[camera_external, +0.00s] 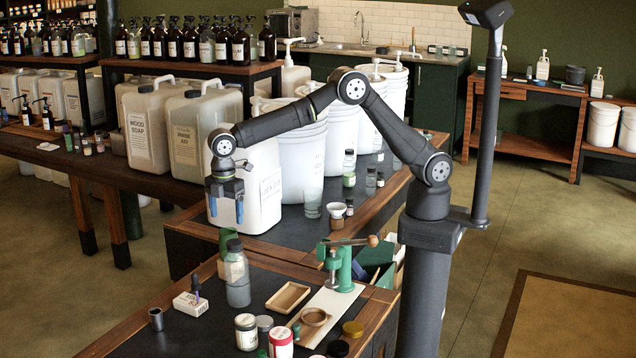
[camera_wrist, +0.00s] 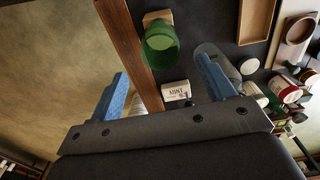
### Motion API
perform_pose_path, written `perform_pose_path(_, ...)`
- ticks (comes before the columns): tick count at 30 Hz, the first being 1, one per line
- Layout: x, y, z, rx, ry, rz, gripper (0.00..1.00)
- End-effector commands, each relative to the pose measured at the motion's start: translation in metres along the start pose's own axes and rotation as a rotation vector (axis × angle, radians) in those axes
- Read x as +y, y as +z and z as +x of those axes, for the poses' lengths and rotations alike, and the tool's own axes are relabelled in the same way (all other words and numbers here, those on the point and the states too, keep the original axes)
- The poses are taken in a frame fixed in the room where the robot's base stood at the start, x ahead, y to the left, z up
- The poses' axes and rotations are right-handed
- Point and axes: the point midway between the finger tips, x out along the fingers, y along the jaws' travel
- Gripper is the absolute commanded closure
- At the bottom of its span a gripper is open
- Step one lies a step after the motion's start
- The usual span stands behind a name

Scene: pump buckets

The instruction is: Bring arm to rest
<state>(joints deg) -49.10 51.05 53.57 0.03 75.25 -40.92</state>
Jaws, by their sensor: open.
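My gripper (camera_external: 226,209) hangs with its two blue fingers pointing down, in front of a large white jug (camera_external: 262,200) in the external view. The fingers stand apart with nothing between them. In the wrist view my gripper (camera_wrist: 165,92) shows its blue fingers wide apart at left and right, above the front table's wooden edge. My arm arches from its column at the right over to the left.
Below stand a clear bottle (camera_external: 237,275), a green cup (camera_wrist: 160,48), a small white labelled box (camera_external: 190,304), a wooden tray (camera_external: 288,297) and a green press (camera_external: 340,262). White buckets (camera_external: 303,150) stand behind the arm.

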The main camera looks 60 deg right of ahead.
Motion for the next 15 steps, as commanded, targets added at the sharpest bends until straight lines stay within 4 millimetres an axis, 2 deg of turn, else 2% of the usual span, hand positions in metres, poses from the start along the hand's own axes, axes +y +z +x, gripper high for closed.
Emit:
perform_pose_path(6, -0.0001, 0.0001, -0.0139, 0.000, -0.001, 0.000, 0.25)
perform_pose_path(15, -0.0002, 0.0002, -0.0137, -0.001, -0.001, 0.000, 0.25)
